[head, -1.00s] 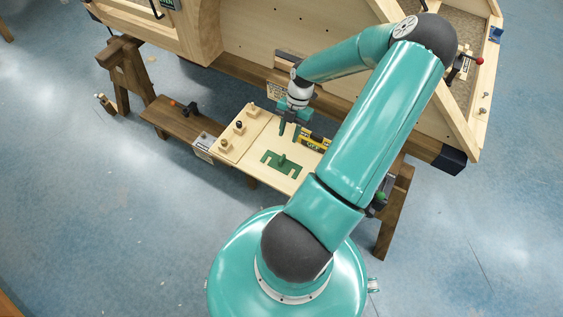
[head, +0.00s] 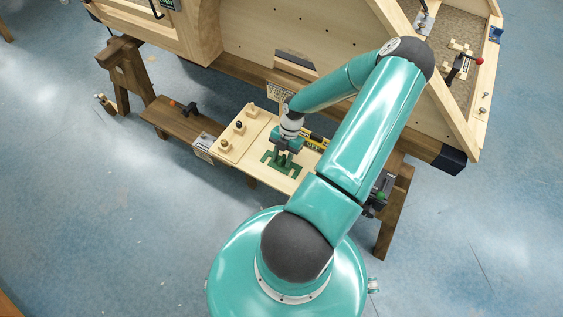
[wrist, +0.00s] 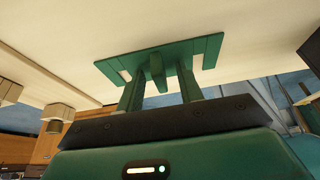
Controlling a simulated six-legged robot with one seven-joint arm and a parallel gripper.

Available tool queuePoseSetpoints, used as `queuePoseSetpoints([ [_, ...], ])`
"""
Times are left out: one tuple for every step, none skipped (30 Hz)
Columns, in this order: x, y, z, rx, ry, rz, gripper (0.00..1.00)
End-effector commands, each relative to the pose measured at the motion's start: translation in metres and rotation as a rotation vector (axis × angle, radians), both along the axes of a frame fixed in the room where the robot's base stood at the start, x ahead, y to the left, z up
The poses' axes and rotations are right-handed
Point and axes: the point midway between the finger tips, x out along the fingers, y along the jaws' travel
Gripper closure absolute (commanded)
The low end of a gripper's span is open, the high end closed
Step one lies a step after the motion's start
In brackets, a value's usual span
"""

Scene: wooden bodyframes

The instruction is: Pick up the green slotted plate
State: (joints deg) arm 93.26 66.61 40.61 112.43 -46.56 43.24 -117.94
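The green slotted plate (head: 267,157) lies on the pale wooden board (head: 262,174), partly hidden by my gripper in the head view. In the wrist view the plate (wrist: 206,50) shows a short upright green handle (wrist: 157,66) at its middle. My gripper (head: 282,160) points down just over the plate. In the wrist view its two green fingers (wrist: 159,84) are apart, one on each side of the handle, with a gap showing on both sides. Whether the fingertips touch the plate I cannot tell.
A row of wooden knobs (head: 239,126) stands on the board left of the plate. A yellow and black level (head: 315,139) lies just right of my gripper. The large wooden frame (head: 300,45) rises behind. Blue floor (head: 130,230) lies open in front.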

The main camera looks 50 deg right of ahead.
Motion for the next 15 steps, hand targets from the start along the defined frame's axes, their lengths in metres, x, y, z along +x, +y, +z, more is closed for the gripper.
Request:
queuePoseSetpoints([
  [0.0000, -0.0002, 0.0001, 0.000, 0.000, 0.000, 0.64],
  [0.0000, -0.0002, 0.0002, 0.000, 0.000, 0.000, 0.68],
  [0.0000, -0.0002, 0.0002, 0.000, 0.000, 0.000, 0.75],
  [0.0000, -0.0002, 0.0003, 0.000, 0.000, 0.000, 0.81],
  [0.0000, -0.0002, 0.0003, 0.000, 0.000, 0.000, 0.87],
  [0.0000, -0.0002, 0.0003, 0.000, 0.000, 0.000, 0.95],
  [0.0000, -0.0003, 0.0004, 0.000, 0.000, 0.000, 1.00],
  [0.0000, -0.0003, 0.0004, 0.000, 0.000, 0.000, 1.00],
  [0.0000, -0.0003, 0.0004, 0.000, 0.000, 0.000, 1.00],
  [0.0000, -0.0003, 0.0004, 0.000, 0.000, 0.000, 1.00],
  [0.0002, -0.0003, 0.0007, 0.000, 0.000, 0.000, 1.00],
  [0.0002, -0.0003, 0.0007, 0.000, 0.000, 0.000, 1.00],
  [0.0002, -0.0003, 0.0008, 0.000, 0.000, 0.000, 1.00],
  [0.0002, -0.0003, 0.0008, 0.000, 0.000, 0.000, 1.00],
  [0.0002, -0.0003, 0.0008, 0.000, 0.000, 0.000, 1.00],
])
